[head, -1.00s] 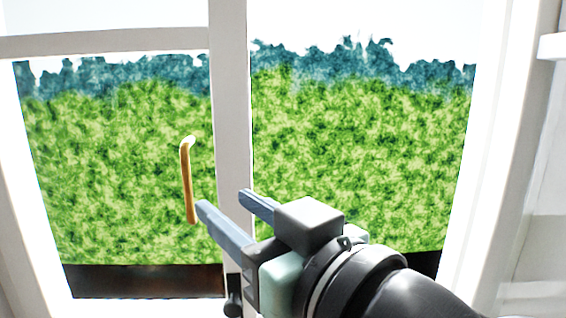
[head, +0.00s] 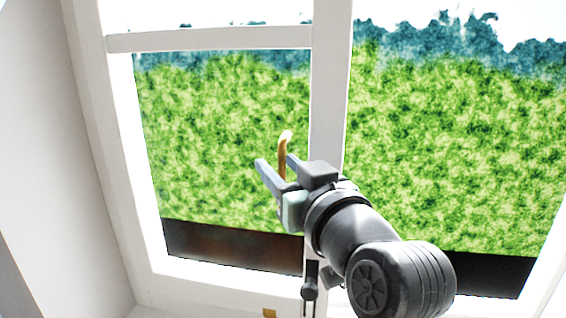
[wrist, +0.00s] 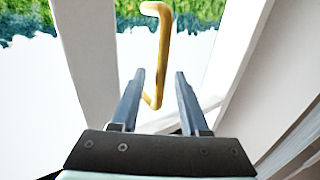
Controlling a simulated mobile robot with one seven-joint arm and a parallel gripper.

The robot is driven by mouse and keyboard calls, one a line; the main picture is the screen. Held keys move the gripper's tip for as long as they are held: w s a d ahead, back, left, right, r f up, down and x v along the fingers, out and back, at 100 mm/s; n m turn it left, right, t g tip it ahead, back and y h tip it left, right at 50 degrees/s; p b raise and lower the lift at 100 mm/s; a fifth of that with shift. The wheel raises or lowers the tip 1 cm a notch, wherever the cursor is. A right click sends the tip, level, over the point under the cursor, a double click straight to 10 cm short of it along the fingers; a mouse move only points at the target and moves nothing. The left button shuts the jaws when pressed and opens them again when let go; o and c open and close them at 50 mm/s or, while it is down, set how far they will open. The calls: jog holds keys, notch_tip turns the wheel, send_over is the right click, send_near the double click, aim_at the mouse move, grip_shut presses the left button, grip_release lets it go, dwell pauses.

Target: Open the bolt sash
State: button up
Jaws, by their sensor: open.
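The sash is a white-framed window; its left pane frame (head: 210,40) stands in the head view. An upright golden handle (head: 283,152) with a bent top is by the middle white post. My gripper (head: 276,163) is open at the handle in the head view, partly covering its lower part. In the wrist view the handle (wrist: 163,40) rises beyond my open gripper (wrist: 160,74), and its lower bend shows between the two fingers, nearer the left one. Whether the fingers touch it I cannot tell. A dark knob-like fitting (head: 310,283) hangs low at the middle post.
A small brass piece (head: 269,313) is on the lower frame. A plain pale wall (head: 35,140) stands at the left. Green foliage shows through both panes. In the wrist view white frame members (wrist: 85,60) flank the fingers.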

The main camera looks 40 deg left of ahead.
grip_shut()
dwell(1.4)
